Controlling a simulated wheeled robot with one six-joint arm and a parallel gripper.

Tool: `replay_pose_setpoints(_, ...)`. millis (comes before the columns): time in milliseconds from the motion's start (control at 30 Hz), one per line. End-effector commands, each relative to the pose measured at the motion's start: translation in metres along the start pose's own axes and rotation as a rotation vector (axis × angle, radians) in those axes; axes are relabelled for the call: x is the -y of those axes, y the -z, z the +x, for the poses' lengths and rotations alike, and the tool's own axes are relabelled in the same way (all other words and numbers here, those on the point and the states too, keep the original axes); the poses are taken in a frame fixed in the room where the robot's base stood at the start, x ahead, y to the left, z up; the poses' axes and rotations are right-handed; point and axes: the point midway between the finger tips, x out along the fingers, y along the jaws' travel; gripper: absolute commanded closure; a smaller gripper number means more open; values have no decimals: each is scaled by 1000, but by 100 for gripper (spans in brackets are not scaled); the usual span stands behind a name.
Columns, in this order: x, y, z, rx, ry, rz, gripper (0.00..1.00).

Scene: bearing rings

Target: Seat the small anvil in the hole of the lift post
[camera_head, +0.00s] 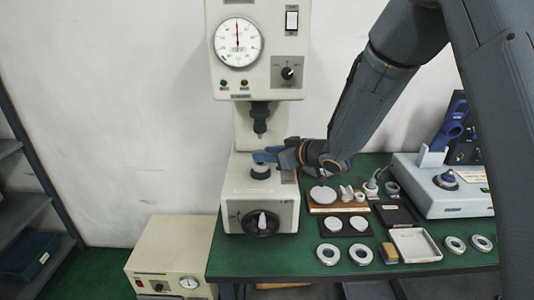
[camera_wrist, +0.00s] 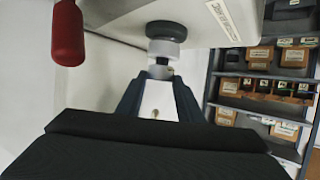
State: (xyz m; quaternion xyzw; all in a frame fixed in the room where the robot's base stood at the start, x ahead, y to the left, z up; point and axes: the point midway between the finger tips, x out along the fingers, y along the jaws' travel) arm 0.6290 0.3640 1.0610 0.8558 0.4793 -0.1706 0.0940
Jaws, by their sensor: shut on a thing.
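The lift post (camera_head: 261,173) is a short post with a dark collar on the pale base of the press. My gripper (camera_head: 265,156) reaches in from the right, with its blue fingers just above the post. In the wrist view my gripper (camera_wrist: 159,80) is shut on the small anvil (camera_wrist: 160,72), a small grey metal piece between the fingertips. A pale round part (camera_wrist: 163,50) and a dark ring (camera_wrist: 167,30) lie in line just beyond it. The fingers hide the anvil in the head view. The hole is not visible, and I cannot tell whether the anvil touches the post.
The press spindle (camera_head: 260,122) hangs above my gripper. A red handle (camera_wrist: 67,35) shows at the wrist view's left. The green bench (camera_head: 300,263) to the right holds several metal rings, a wooden block (camera_head: 324,209), a tray (camera_head: 414,245) and a pale instrument (camera_head: 455,204).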

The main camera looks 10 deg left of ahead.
Motion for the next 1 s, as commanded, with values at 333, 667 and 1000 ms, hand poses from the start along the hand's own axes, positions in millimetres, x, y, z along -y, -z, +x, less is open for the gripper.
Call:
replay_pose_setpoints(333,0,-7,3,-1,0,0,99)
replay_pose_setpoints(667,0,-9,4,-1,0,0,45)
replay_pose_setpoints(1000,-1,-10,-3,0,-1,0,45)
